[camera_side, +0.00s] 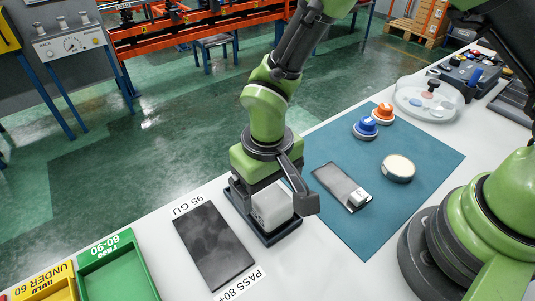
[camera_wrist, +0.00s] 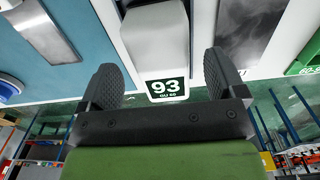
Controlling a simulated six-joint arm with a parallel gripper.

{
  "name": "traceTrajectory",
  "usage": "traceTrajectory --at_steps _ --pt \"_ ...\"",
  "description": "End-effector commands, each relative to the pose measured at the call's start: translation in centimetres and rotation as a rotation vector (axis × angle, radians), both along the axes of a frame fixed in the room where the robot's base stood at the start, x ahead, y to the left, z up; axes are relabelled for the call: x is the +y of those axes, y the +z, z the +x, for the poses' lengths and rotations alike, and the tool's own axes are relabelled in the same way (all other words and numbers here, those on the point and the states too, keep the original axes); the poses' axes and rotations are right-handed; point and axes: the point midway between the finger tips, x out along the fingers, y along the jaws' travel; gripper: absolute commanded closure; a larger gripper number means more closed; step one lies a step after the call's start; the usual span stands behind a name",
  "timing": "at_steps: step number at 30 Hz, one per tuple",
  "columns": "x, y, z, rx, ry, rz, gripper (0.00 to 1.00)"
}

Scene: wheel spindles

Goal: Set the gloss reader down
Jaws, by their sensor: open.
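The gloss reader (camera_side: 272,208) is a white block standing in a dark shallow holder (camera_side: 285,234) on the white table. In the wrist view the reader (camera_wrist: 155,45) shows a display reading 93 GU 60. My gripper (camera_side: 272,190) is open, pointing down over the reader. In the wrist view the two dark fingers of my gripper (camera_wrist: 163,82) stand on either side of the reader, with a visible gap at each side. The reader's underside is hidden in the holder.
A dark panel (camera_side: 213,245) lies to the left, between labels 95 GU and PASS 80+. Green (camera_side: 115,272) and yellow (camera_side: 50,287) trays stand farther left. A teal mat (camera_side: 400,208) holds a metal plate (camera_side: 333,180), a round white pad (camera_side: 398,167), and blue (camera_side: 366,128) and orange (camera_side: 383,113) pieces.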

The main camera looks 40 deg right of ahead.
Motion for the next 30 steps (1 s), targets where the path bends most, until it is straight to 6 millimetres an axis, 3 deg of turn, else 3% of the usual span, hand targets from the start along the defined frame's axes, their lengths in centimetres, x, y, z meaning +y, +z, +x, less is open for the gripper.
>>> traceTrajectory --at_steps 3,9,22,26,30 --pt "0.1 3.0 0.1 -0.006 0.000 0.004 0.11" --pt "0.1 6.7 0.1 -0.005 0.001 0.003 0.11" --pt "-0.4 9.0 0.1 -0.011 -0.010 0.012 0.11" --pt "-2.5 12.5 0.1 -0.064 -0.057 0.061 0.11" --pt "-6.3 17.7 -1.1 -0.163 -0.133 0.138 0.11"
